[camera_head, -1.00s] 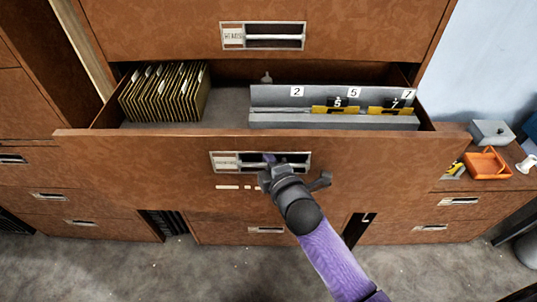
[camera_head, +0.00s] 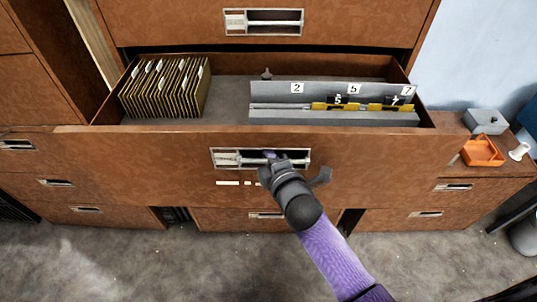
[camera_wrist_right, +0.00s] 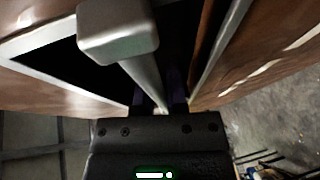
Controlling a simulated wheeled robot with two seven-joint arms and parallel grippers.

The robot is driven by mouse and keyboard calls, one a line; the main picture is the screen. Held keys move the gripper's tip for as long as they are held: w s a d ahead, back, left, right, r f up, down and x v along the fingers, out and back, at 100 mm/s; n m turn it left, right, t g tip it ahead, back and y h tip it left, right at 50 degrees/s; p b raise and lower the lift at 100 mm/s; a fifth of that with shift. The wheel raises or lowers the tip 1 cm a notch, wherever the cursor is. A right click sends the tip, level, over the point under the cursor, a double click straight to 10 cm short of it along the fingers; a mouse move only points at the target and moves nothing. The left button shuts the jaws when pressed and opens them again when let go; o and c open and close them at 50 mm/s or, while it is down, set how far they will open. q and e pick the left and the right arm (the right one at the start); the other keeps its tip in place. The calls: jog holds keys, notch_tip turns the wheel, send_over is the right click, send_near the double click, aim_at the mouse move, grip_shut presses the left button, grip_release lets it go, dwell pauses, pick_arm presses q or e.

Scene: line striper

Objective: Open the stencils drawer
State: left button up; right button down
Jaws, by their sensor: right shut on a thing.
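The stencils drawer (camera_head: 120,160) is a wide brown wooden drawer that stands out from the cabinet. Inside it are yellow-edged folders (camera_head: 165,88) at the left and a grey rack with number cards (camera_head: 297,90) at the right. Its front carries a framed metal handle (camera_head: 225,158) with a label too small to read. My right gripper (camera_head: 270,160) is at this handle, its arm coming from the lower right. In the right wrist view the gripper (camera_wrist_right: 162,108) is shut on the handle bar (camera_wrist_right: 143,78). My left gripper is not in view.
A closed drawer with a similar handle (camera_head: 263,22) is above. More drawers lie below and to the sides. At the right, a low cabinet top holds an orange tray (camera_head: 482,152) and a grey box (camera_head: 485,121). Grey floor is open in front.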

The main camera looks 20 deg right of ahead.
jog(key=c, duration=0.9)
grip_release()
jog(key=shift+c, duration=0.2)
jog(key=v, duration=1)
jog(key=shift+f, duration=0.1)
jog(key=s+d+f+m+g+b, duration=0.1)
jog(key=s+f+m+g+b, duration=0.35)
jog(key=f, duration=0.95)
jog(key=s+d+f+m+g+h+b, duration=0.1)
jog(key=s+f+b, duration=0.1)
jog(key=f+b, duration=0.9)
jog(key=s+f+m+g+b, duration=0.3)
jog(key=s+f, duration=0.1)
jog(key=f, duration=1.3)
jog(key=s+d+f+m+g+b, duration=0.1)
jog(key=s+f+m+g+b, duration=0.2)
jog(key=s+f, duration=0.7)
jog(key=s+d+f+m+g+h+b, duration=0.1)
jog(key=s+d+f+m+g+b, duration=0.1)
jog(key=s+f+b, duration=0.6)
notch_tip(320, 180, down, 4)
jog(key=shift+s+d+r+m+g, duration=0.2)
jog(key=shift+s+m+g, duration=0.65)
jog(key=shift+s+m, duration=0.4)
